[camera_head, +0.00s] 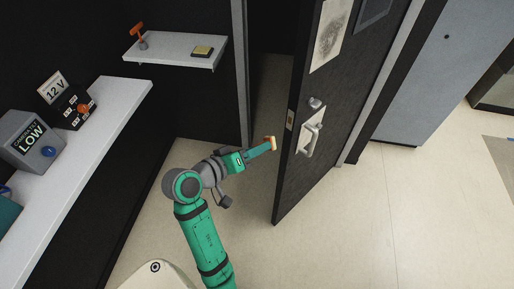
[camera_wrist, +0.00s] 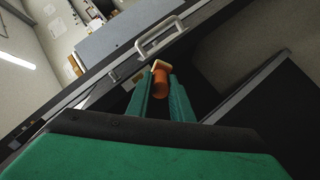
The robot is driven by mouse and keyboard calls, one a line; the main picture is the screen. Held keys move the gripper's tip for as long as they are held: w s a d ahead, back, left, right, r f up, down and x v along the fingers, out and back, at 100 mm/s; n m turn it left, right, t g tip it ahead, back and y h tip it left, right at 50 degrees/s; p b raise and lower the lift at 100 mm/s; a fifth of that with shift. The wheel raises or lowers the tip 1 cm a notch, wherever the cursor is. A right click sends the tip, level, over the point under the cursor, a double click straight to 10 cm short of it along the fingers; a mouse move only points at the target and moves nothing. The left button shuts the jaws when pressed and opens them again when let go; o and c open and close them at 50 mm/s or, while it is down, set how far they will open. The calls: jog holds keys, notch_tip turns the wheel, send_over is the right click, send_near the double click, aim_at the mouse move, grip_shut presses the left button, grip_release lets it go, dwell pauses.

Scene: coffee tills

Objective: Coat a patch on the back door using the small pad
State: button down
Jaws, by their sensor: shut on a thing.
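The back door (camera_head: 335,110) is dark and stands ajar, with a pale handle plate and lever (camera_head: 309,135) near its free edge. A pale, roughened patch on a panel (camera_head: 329,35) shows high on the door's face. My gripper (camera_head: 268,146) is shut on an orange-handled small pad (camera_head: 273,142), just left of the door's free edge and apart from it. In the wrist view the orange handle (camera_wrist: 160,77) sits between the fingertips, with a pale pad end beyond it. The door handle (camera_wrist: 160,35) shows past it. The pad's working face is hidden.
A wall shelf (camera_head: 165,43) holds an orange-handled tool (camera_head: 138,34) and a small yellow-topped block (camera_head: 202,51). A white counter (camera_head: 105,125) at left carries a 12 V box (camera_head: 66,104) and a grey LOW box (camera_head: 32,138). Floor right of the door is clear.

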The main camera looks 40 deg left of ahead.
aim_at(269, 139)
jog(key=shift+r, duration=0.2)
jog(key=shift+w, duration=0.15)
jog(key=shift+w+d, duration=0.1)
jog(key=shift+w, duration=2.6)
jog(key=shift+w, duration=0.6)
jog(key=shift+s+r, duration=0.1)
jog(key=shift+r, duration=1.85)
jog(key=shift+r, duration=1.75)
